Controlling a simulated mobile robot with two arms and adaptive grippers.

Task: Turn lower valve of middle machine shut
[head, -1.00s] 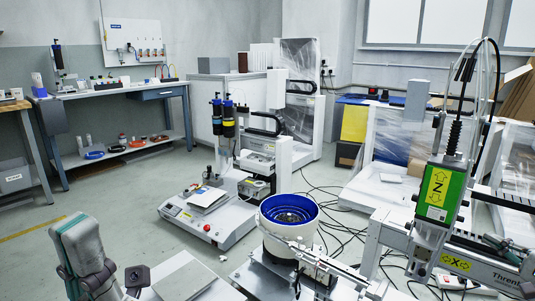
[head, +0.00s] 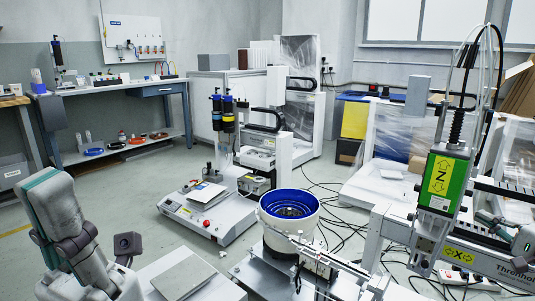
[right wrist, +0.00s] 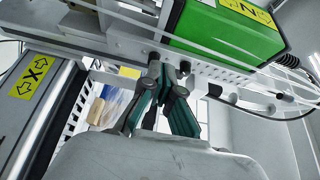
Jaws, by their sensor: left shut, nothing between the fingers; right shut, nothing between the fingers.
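My right gripper (head: 486,219) is at the right edge, beside the gantry and far from the machine. In the right wrist view its teal fingers (right wrist: 165,72) are shut and empty, close to the gantry.
A white feeder bowl with blue inside (head: 289,208) stands right of the middle machine. The gantry with a green Z unit (head: 438,185) fills the right side. Black cables (head: 335,215) lie on the floor. A workbench (head: 110,92) stands at the back left.

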